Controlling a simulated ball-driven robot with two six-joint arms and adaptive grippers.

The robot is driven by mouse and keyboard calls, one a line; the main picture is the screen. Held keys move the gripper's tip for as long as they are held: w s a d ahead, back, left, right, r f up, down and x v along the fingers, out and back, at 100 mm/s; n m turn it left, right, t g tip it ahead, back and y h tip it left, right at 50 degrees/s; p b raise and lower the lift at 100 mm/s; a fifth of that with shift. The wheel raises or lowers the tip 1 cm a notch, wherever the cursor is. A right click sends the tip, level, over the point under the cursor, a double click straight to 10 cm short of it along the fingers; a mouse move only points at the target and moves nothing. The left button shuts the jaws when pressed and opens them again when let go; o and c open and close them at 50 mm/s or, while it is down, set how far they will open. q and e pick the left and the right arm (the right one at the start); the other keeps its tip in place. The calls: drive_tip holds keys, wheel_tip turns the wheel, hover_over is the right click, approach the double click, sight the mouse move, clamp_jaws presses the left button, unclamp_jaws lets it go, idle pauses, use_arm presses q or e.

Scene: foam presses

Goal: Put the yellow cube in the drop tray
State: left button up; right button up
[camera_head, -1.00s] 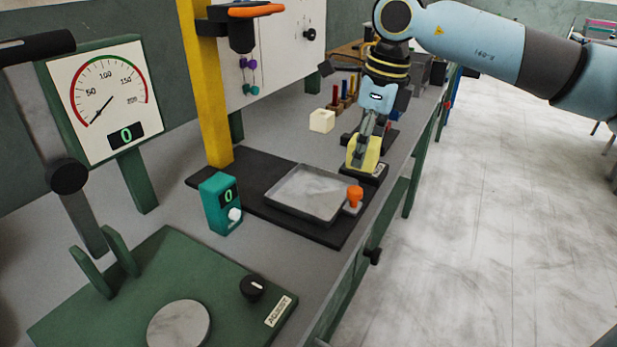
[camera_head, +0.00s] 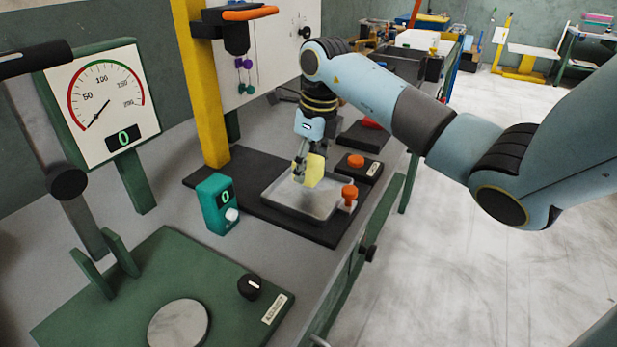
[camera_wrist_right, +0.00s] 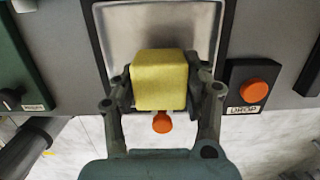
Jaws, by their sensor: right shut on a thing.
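The yellow cube (camera_head: 315,170) is held between the fingers of my right gripper (camera_head: 303,168). In the right wrist view the yellow cube (camera_wrist_right: 159,80) sits between both fingers of the right gripper (camera_wrist_right: 160,95). The grey metal drop tray (camera_head: 283,200) lies on a black base plate on the bench. The cube is over the back part of the tray, and whether it touches the tray floor is unclear. The tray also shows behind the cube in the right wrist view (camera_wrist_right: 203,25). My left gripper is in neither view.
An orange knob (camera_head: 349,192) stands at the tray's right edge. An orange button (camera_head: 356,160) sits on a black box behind it, labelled DROP in the wrist view. A teal readout box (camera_head: 213,203) stands left of the tray, and a yellow post (camera_head: 200,90) rises behind.

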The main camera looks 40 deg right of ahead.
sight(309, 177)
wheel_tip(309, 177, down, 3)
drive_tip(key=shift+f, duration=0.2)
drive_tip(key=shift+f, duration=0.2)
drive_tip(key=o, duration=0.9)
drive_tip(key=shift+o, duration=0.2)
drive_tip(key=shift+r, duration=0.1)
drive_tip(key=shift+r, duration=0.25)
drive_tip(key=r, duration=0.4)
drive_tip(key=s+r, duration=0.1)
drive_tip(key=r, duration=0.6)
drive_tip(key=shift+s+d+r+b, duration=0.25)
drive_tip(key=shift+s+r+b, duration=0.05)
drive_tip(key=shift+s+b, duration=0.1)
